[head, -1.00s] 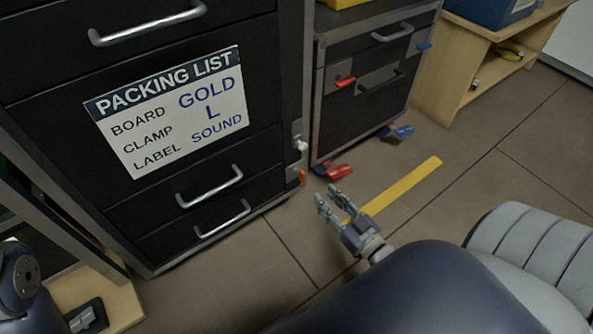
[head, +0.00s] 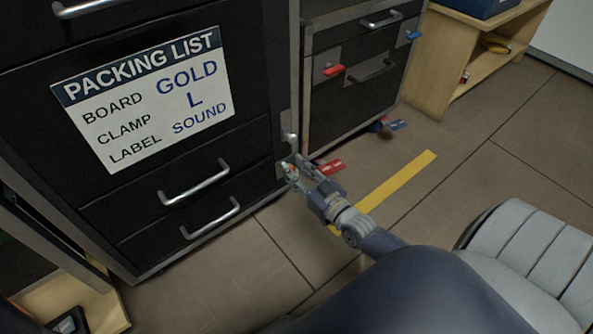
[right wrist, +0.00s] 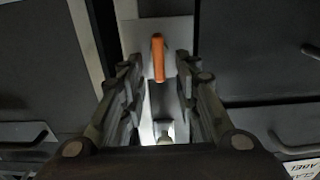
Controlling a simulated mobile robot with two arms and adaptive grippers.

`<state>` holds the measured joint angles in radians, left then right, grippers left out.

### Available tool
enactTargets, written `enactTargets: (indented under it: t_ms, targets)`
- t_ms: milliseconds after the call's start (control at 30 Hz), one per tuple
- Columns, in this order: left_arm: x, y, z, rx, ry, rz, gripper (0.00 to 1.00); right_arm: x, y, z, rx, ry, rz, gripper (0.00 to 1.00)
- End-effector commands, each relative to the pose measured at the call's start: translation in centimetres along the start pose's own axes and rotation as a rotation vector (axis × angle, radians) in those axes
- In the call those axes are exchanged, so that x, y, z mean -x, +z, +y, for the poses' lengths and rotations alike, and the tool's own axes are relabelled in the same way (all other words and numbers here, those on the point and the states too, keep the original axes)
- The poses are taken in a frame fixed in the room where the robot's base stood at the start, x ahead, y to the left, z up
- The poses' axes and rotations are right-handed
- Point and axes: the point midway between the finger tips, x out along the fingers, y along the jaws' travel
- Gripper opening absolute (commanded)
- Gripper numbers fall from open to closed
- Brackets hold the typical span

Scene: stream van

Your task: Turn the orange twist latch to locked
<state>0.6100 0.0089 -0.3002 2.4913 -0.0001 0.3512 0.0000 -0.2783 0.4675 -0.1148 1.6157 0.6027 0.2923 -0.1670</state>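The orange twist latch (right wrist: 158,58) sits on a grey metal plate (right wrist: 175,30) in the right wrist view. Its handle points up and down in that picture. My right gripper (right wrist: 160,72) is open, with one finger on each side of the orange handle; whether either finger touches it I cannot tell. In the head view my right gripper (head: 290,170) is at the right edge of the black drawer cabinet (head: 255,150), below a small white knob (head: 291,137), and covers most of the latch. My left gripper is not in view.
A packing list sign (head: 150,100) is on the cabinet. To the right stands a second cabinet (head: 340,105) with a red handle (head: 334,70) and a blue one (head: 413,35). Red (head: 330,168) and blue tags lie on the floor near a yellow strip (head: 395,187).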

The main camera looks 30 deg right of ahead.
Motion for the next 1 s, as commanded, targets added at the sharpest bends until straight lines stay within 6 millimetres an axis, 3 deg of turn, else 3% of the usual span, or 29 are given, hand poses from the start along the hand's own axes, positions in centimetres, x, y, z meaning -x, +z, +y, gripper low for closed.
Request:
enactTargets:
  t_ms: [33, 167, 633, 900, 1000]
  targets:
    - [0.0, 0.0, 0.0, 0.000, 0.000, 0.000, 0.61, 0.0, 0.0, 0.0, 0.000, 0.000, 0.000, 0.29]
    - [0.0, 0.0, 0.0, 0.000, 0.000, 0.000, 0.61, 0.0, 0.0, 0.0, 0.000, 0.000, 0.000, 0.00]
    - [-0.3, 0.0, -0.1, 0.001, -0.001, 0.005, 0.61, -0.1, -0.2, 0.1, -0.038, 0.001, 0.002, 0.00]
    - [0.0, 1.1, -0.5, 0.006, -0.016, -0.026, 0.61, -0.1, -0.4, 0.5, -0.199, 0.000, 0.003, 0.00]
    - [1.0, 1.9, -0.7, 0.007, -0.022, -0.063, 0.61, -0.1, -0.4, 0.7, -0.288, -0.001, 0.003, 0.00]
